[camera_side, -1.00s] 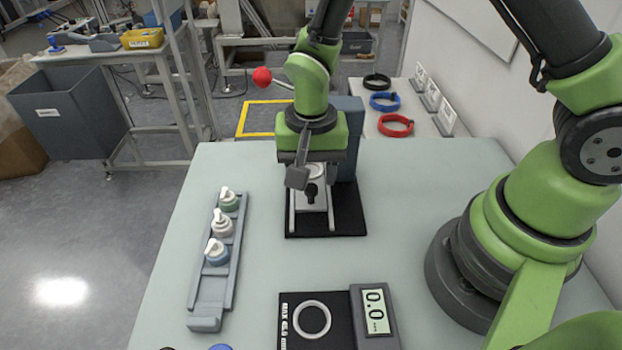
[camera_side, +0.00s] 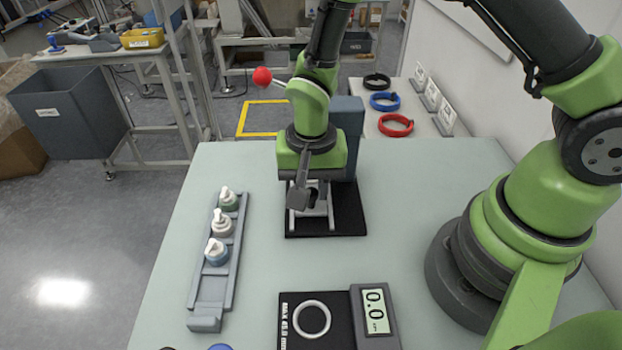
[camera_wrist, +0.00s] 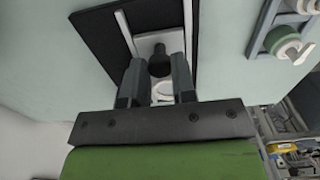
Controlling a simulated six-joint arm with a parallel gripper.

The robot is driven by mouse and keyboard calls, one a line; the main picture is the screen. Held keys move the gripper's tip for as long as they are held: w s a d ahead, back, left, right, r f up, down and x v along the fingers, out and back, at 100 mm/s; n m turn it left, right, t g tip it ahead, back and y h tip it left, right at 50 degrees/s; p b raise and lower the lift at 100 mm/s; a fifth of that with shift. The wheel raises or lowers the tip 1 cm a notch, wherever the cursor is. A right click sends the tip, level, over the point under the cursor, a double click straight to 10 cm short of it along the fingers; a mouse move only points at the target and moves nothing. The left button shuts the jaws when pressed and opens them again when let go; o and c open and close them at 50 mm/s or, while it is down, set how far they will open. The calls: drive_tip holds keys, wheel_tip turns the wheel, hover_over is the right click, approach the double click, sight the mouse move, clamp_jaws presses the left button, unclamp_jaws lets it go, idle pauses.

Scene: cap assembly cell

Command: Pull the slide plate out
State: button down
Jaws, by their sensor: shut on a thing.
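The slide plate (camera_wrist: 147,44) is a pale plate between two light rails on a black base (camera_side: 349,215). Its dark knob (camera_wrist: 159,66) stands between my fingers in the wrist view. My gripper (camera_side: 303,198) is down at the plate and shut on this knob. In the side view the fingers hide the knob and most of the plate. A pale round seat (camera_wrist: 163,90) shows between the fingers on the wrist side of the knob.
A blue-grey press column (camera_side: 349,125) and a lever with a red ball (camera_side: 262,76) stand close behind my gripper. A grey rack (camera_side: 208,290) with several capped bottles lies left. A gauge with display (camera_side: 375,310) sits in front. The table between is clear.

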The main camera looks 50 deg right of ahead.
drive_tip(key=s+a, duration=0.5)
drive_tip(key=shift+s+a, duration=0.3)
drive_tip(key=shift+a, duration=0.1)
drive_tip(key=c, duration=0.9)
unclamp_jaws()
drive_tip(key=shift+c, duration=0.2)
drive_tip(key=shift+r, duration=0.1)
wheel_tip(320, 180, up, 10)
drive_tip(key=shift+d, duration=0.1)
